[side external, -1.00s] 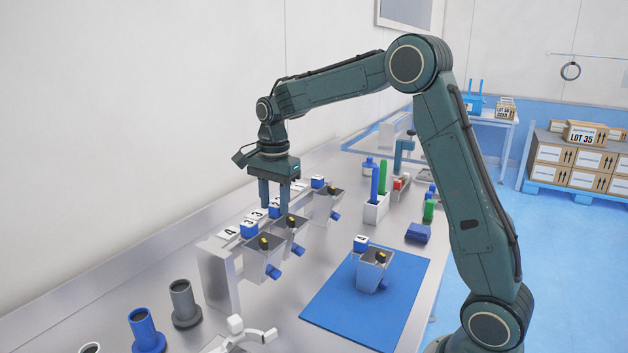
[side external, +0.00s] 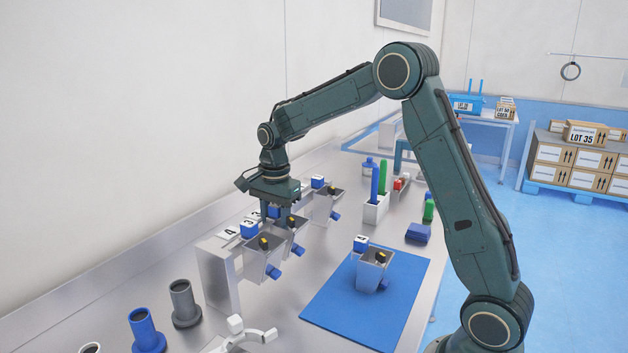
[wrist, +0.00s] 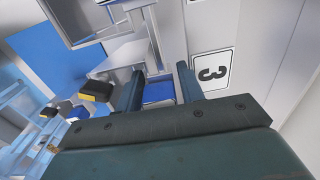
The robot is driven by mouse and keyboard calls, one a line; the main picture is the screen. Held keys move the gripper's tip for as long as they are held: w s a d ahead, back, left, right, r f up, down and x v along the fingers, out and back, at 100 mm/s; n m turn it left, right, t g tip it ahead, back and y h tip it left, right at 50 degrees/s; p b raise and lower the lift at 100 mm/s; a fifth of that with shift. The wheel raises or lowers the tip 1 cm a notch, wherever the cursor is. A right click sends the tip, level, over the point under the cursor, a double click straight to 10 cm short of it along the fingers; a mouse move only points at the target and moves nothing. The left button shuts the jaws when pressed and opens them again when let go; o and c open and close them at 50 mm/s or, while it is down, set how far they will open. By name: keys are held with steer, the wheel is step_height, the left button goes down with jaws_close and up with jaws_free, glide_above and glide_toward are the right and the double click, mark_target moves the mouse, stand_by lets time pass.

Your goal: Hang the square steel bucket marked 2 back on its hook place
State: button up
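My gripper (side external: 278,210) is low over the hook rack (side external: 220,275). Its two fingers, also seen in the wrist view (wrist: 158,85), stand apart on either side of a blue grip block (wrist: 158,92), with a gap beside it. The block appears to belong to the middle steel bucket (side external: 294,240) on the rack. Another bucket (side external: 262,262) hangs at the near end and one (side external: 326,207) at the far end. A bucket marked 4 (side external: 373,272) stands on the blue mat (side external: 340,310). I cannot read a 2 on any bucket; my gripper hides some labels.
A number 3 plate (wrist: 211,70) lies beside the fingers. A white holder (side external: 376,208) with blue and green items stands beyond the rack. A blue cup (side external: 146,330) and a grey cup (side external: 184,303) stand at near left. The mat's near part is clear.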

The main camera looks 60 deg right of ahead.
jaws_close()
steer(key=shift+r, duration=0.1)
step_height(320, 180, up, 20)
stand_by(1.1)
stand_by(0.6)
steer(key=s+d+f, duration=0.3)
steer(key=d+f, duration=0.1)
steer(key=f, duration=0.3)
steer(key=s+d+f, duration=0.4)
steer(key=d+f, duration=0.1)
steer(key=f, duration=0.3)
steer(key=shift+d, duration=0.25)
